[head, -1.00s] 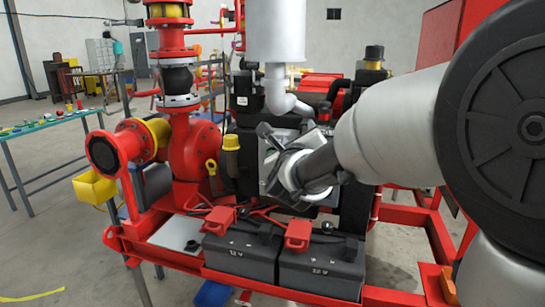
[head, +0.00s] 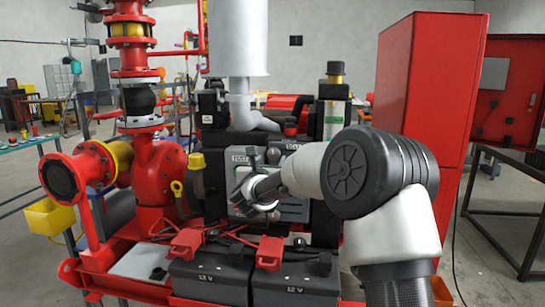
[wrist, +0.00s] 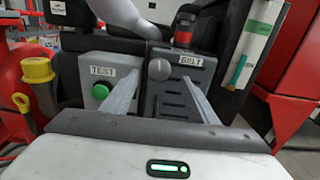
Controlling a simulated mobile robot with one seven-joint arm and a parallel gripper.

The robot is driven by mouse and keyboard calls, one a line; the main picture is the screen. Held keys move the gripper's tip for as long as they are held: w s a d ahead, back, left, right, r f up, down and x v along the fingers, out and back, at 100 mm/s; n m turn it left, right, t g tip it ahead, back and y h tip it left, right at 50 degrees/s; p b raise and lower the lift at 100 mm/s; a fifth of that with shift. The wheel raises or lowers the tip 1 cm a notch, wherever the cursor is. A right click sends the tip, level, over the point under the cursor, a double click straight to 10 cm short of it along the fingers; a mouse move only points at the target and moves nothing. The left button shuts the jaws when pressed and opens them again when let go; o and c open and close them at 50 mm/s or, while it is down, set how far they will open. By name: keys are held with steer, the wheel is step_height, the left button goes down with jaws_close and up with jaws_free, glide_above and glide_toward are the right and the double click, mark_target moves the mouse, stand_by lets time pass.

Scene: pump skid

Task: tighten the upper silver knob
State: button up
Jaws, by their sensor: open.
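The round silver knob (wrist: 160,69) sits on the dark slotted guard marked BELT (wrist: 180,105), near its upper left corner, in the wrist view. My gripper (wrist: 160,82) is open and faces the guard. Its two fingers stand left and right of the knob in the picture, with a gap on each side; I cannot tell how far short of it the tips are. In the head view my gripper (head: 260,174) is in front of the engine panel and covers part of it, and I cannot make out the knob clearly. No second silver knob shows.
A green button (wrist: 100,91) on the grey TEST box (wrist: 125,75) is close to the left finger. A yellow-capped filler (wrist: 37,72) is farther left. Two black batteries (head: 207,278) are below my gripper. A tall red cabinet (head: 428,90) stands at right.

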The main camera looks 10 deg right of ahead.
mark_target(273, 155)
steer(key=shift+x, duration=2.7)
steer(key=shift+a, duration=0.1)
steer(key=c, duration=1.1)
steer(key=shift+o, duration=0.2)
